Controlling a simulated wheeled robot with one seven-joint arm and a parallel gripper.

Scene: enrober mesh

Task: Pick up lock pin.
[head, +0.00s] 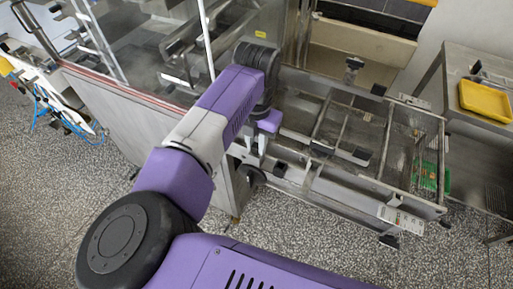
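My purple and grey arm reaches from the bottom of the head view up to the near left end of a metal conveyor frame (330,185). At its end, my gripper (256,152) points down beside the machine's side, close to the frame's near left corner. It is small here and partly hidden by my wrist, so I cannot tell whether its fingers are open or shut, or whether they touch anything. I cannot make out the lock pin for certain; it may be too small or behind my arm. A round dark knob (252,176) sits just below the gripper.
A large steel machine cabinet (125,105) stands at left. A side table (455,65) at right holds a yellow tray (486,100). A green item (430,176) lies at the frame's right end. Blue cables (62,112) hang at far left. The speckled floor (310,240) in front is clear.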

